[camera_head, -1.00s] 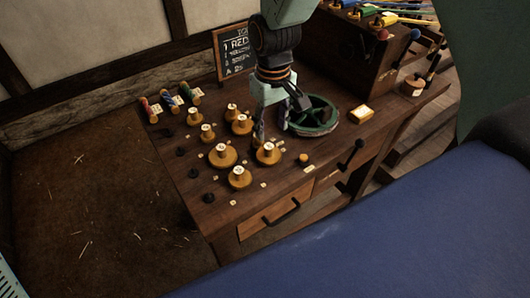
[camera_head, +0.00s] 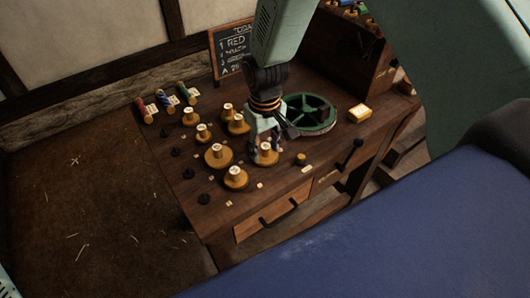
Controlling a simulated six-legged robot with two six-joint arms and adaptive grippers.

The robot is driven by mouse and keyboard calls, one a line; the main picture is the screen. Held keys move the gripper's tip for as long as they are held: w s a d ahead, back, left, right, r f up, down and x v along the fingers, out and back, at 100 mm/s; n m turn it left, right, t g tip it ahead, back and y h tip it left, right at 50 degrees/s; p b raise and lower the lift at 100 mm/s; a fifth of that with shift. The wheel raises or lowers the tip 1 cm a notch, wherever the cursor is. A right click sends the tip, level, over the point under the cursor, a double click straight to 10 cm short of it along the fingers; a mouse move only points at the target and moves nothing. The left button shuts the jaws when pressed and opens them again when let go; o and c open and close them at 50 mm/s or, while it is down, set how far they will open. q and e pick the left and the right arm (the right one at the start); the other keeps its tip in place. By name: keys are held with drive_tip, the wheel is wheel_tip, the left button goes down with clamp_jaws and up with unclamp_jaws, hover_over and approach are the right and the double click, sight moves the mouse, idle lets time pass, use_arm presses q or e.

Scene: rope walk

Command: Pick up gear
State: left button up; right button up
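Several round wooden gears with upright hubs and pale labels on top stand on the dark wooden bench. One gear (camera_head: 268,158) is at the right of the group, and my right gripper (camera_head: 265,144) is low over it. The fingers are apart on either side of its hub; I see no clear closed grip. Other gears include a large one (camera_head: 218,157), one at the front (camera_head: 235,179) and smaller ones behind (camera_head: 203,133). My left gripper is not in view.
A green spoked wheel (camera_head: 312,113) lies just right of my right gripper. Coloured spools (camera_head: 164,103) and a chalkboard (camera_head: 231,45) are at the back.

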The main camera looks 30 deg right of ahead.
sight(266, 145)
drive_tip(key=shift+s+d, duration=0.15)
drive_tip(key=c, duration=0.6)
clamp_jaws()
wheel_tip(266, 145, up, 10)
drive_tip(key=shift+f+p, duration=0.1)
drive_tip(key=shift+p, duration=0.65)
wheel_tip(266, 145, up, 4)
drive_tip(key=p, duration=0.4)
drive_tip(key=shift+r+p, duration=0.2)
drive_tip(key=shift+p, duration=0.2)
drive_tip(key=shift+f, duration=0.1)
